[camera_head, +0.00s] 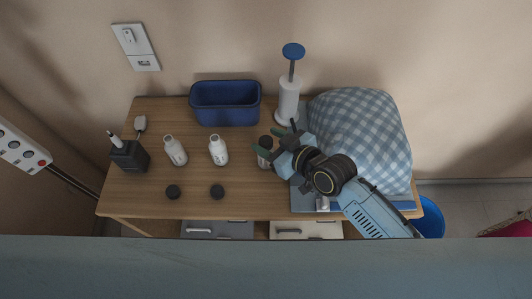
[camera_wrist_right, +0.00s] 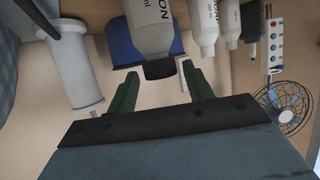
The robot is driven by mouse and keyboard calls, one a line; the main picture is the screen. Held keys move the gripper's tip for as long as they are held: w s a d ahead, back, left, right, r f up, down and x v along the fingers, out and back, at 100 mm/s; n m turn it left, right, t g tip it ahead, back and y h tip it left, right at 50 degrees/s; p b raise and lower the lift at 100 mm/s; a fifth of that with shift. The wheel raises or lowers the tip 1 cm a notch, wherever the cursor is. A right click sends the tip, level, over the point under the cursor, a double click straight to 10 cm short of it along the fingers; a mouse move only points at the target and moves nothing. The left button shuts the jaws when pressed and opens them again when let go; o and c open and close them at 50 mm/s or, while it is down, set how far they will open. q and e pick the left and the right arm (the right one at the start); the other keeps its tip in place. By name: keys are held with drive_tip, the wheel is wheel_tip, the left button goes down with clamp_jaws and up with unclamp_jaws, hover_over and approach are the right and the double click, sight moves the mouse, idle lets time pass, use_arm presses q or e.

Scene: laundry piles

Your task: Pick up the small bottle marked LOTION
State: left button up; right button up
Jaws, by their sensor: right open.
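A white bottle with a black cap (camera_head: 264,161) stands on the right half of the wooden table, partly hidden by my right gripper (camera_head: 274,141). In the right wrist view, which is upside down, this bottle (camera_wrist_right: 150,30) shows label letters ending in "ON" and "ml"; the rest of the label is cut off. Its black cap appears between the two green fingers of my right gripper (camera_wrist_right: 160,72). The fingers are apart, with gaps at both sides of the cap. Two more white bottles, a left one (camera_head: 175,151) and a middle one (camera_head: 218,151), stand uncapped. My left gripper is out of view.
A blue bin (camera_head: 226,104) stands at the back. Two black caps (camera_head: 172,191) (camera_head: 217,191) lie near the front.

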drive_tip(key=shift+x, duration=1.6)
clamp_jaws()
